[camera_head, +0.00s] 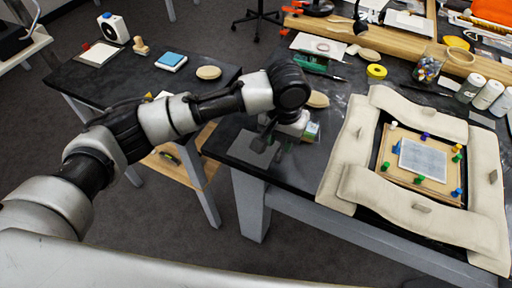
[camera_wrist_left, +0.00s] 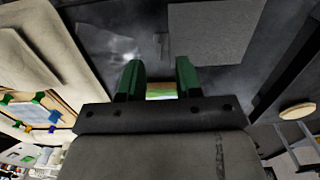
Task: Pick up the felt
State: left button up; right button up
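A flat grey square (camera_head: 254,149), which looks like the felt, lies on the dark tabletop near its left front corner. A grey square also shows in the left wrist view (camera_wrist_left: 212,32), beyond the fingertips and right of centre. My left gripper (camera_head: 272,145) points down beside the square's right side in the head view, partly in front of it. Its two green fingers (camera_wrist_left: 158,68) stand apart, and the fingertips show no felt between them. A small green and white patch shows low between the fingers; I cannot tell what it is. My right gripper is not in view.
A padded beige frame (camera_head: 347,150) surrounds a pinned board on the right. A round wooden disc (camera_head: 317,99) lies further back. A gap separates this table from the left one (camera_head: 130,80).

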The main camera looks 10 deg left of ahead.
aim_at(279, 154)
pick_arm(q)
jog(key=shift+f, duration=2.8)
grip_shut()
